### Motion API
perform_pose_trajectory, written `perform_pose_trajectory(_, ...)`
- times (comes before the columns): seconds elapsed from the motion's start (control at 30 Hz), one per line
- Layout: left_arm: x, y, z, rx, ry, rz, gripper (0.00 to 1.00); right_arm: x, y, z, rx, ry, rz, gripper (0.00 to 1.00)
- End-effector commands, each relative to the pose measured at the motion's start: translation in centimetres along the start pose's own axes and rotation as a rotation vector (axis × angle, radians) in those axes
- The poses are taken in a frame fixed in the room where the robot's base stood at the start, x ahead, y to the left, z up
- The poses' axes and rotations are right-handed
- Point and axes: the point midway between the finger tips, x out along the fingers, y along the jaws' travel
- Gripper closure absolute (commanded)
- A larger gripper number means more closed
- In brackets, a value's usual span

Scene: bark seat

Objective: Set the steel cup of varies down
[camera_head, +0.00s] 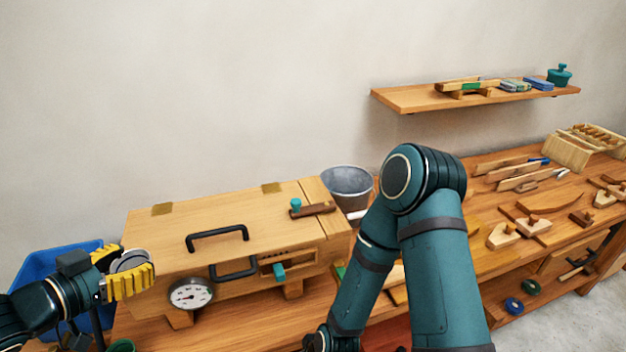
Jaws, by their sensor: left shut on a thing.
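My left gripper (128,276), with yellow finger pads, is at the lower left, near the left end of the wooden box. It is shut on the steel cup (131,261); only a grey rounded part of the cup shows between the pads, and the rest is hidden. The cup's contents cannot be made out. The held cup appears above the bench level, between the blue bin and the box. My right arm crosses the middle of the view, and its gripper is not visible.
A wooden box (150,235) with black handles and a dial gauge (190,294) stands on the bench (240,325). A blue bin (40,265) is at left. A grey bucket (348,186) stands behind the box's right end. Tools cover the right side, below a wall shelf (410,99).

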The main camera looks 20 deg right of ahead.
Motion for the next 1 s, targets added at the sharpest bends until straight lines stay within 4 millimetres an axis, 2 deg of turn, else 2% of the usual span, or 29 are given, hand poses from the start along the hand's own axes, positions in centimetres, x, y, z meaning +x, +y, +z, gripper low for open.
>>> perform_pose_trajectory(0.27, 0.0, 0.0, 0.0, 0.0, 0.0, -0.001, 0.77, 0.0, 0.0, 0.0, -0.001, -0.001, 0.0, 0.53)
perform_pose_trajectory(0.37, 0.2, 0.0, 0.7, -0.001, 0.0, 0.0, 0.77, 0.3, 0.1, 0.1, -0.001, -0.001, 0.0, 0.53)
perform_pose_trajectory(0.47, 0.8, 0.0, 2.4, -0.004, -0.001, 0.001, 0.77, 1.3, 0.4, 0.2, -0.001, -0.001, 0.001, 0.53)
perform_pose_trajectory(1.0, 5.2, 0.0, 14.9, -0.007, 0.0, 0.001, 0.77, 6.2, 2.3, 2.4, -0.013, -0.042, -0.001, 0.53)
